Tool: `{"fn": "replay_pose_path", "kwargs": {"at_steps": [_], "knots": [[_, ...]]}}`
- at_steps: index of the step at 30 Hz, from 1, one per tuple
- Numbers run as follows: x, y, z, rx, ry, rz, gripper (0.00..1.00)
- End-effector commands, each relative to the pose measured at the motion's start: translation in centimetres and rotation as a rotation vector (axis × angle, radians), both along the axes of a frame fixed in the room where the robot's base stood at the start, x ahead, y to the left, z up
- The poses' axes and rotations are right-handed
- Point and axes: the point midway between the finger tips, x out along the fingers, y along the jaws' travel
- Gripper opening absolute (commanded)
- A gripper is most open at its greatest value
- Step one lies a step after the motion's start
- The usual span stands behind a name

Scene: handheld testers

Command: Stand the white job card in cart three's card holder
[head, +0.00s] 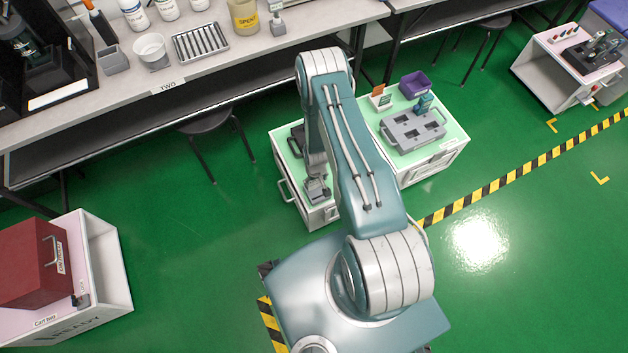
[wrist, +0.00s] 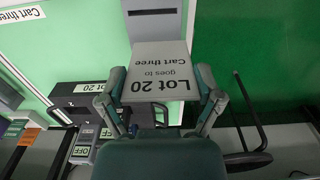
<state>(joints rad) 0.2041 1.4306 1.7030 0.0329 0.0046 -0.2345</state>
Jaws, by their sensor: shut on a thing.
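The white job card (wrist: 158,62), shaded grey, reads "Lot 20 goes to Cart three" upside down in the wrist view. My gripper (wrist: 160,88) is shut on it, one finger at each side. The grey card holder (wrist: 152,20), with a dark slot, shows just beyond the card's far edge. The slot looks empty, and the card overlaps the holder's near part in this view; I cannot tell if they touch. Cart three (head: 452,150) has a pale green top, and its name label (wrist: 22,14) shows in the wrist view. My arm hides part of the cart in the head view.
A black case (wrist: 62,100) labelled Lot 20 and grey OFF units (wrist: 82,153) lie beside the gripper. A grey socket tray (head: 400,140) and purple bin (head: 415,84) sit on the cart's right. A bench (head: 130,85) stands behind.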

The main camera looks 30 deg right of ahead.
Motion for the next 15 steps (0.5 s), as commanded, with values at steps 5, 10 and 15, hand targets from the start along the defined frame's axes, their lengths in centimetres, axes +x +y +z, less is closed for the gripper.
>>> {"fn": "replay_pose_path", "kwargs": {"at_steps": [5,10,15], "knots": [[2.0,-0.6,-2.6,0.000,-0.002,-0.001,0.62],[2.9,-0.8,-3.7,0.001,-0.002,-0.001,0.62],[3.3,-0.9,-5.5,0.001,0.001,-0.001,0.62]]}}
